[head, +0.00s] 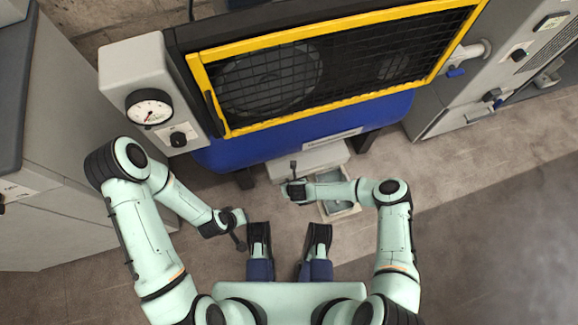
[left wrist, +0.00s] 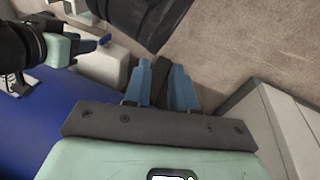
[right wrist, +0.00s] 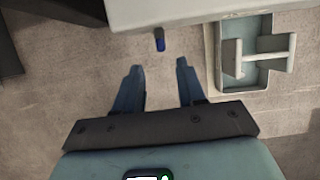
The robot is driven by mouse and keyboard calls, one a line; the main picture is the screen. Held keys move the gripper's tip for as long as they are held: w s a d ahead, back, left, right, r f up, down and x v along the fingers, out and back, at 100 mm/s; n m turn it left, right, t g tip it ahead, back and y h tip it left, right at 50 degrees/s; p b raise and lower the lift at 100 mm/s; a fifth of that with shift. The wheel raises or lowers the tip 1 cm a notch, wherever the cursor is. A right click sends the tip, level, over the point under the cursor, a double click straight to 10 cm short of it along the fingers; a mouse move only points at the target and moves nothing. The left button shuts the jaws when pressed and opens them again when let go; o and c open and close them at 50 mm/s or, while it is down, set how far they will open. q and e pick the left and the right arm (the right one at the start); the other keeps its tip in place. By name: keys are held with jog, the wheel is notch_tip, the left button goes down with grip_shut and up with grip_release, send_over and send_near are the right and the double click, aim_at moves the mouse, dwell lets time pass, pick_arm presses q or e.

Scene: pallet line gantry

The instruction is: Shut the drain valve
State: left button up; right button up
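In the right wrist view a small blue-tipped handle (right wrist: 160,42) sticks out below the edge of a pale box (right wrist: 185,12). It looks like the drain valve's handle, but no label shows. My right gripper (right wrist: 158,66) is open and empty, its fingers pointing at the handle with a gap left. In the head view my right gripper (head: 293,172) is beside the low pale box (head: 308,160) under the blue machine, and the handle cannot be made out. My left gripper (left wrist: 162,66) is open; something dark shows between its fingers. It hangs low at the left in the head view (head: 239,240).
A shallow tray (right wrist: 233,95) with a pale T-shaped piece stands right of the handle. The blue machine (head: 375,112) with its yellow-framed mesh guard (head: 330,32) overhangs the box. Another blue-handled fitting (head: 456,73) is at upper right. The floor (head: 470,175) at right is clear.

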jog(key=b+x, duration=0.4)
jog(key=x, duration=0.5)
jog(key=shift+w+f+b, duration=0.25)
jog(key=shift+f+b, duration=0.05)
jog(key=shift+f, duration=0.25)
pick_arm(q)
jog(key=s+a+f+g, duration=0.1)
jog(key=s+f, duration=0.3)
jog(key=f, duration=0.4)
jog(key=shift+s+a+n+g, duration=0.2)
jog(key=shift+a+n+g, duration=0.15)
jog(key=shift+a, duration=0.3)
jog(key=shift+r, duration=0.1)
pick_arm(e)
grip_shut()
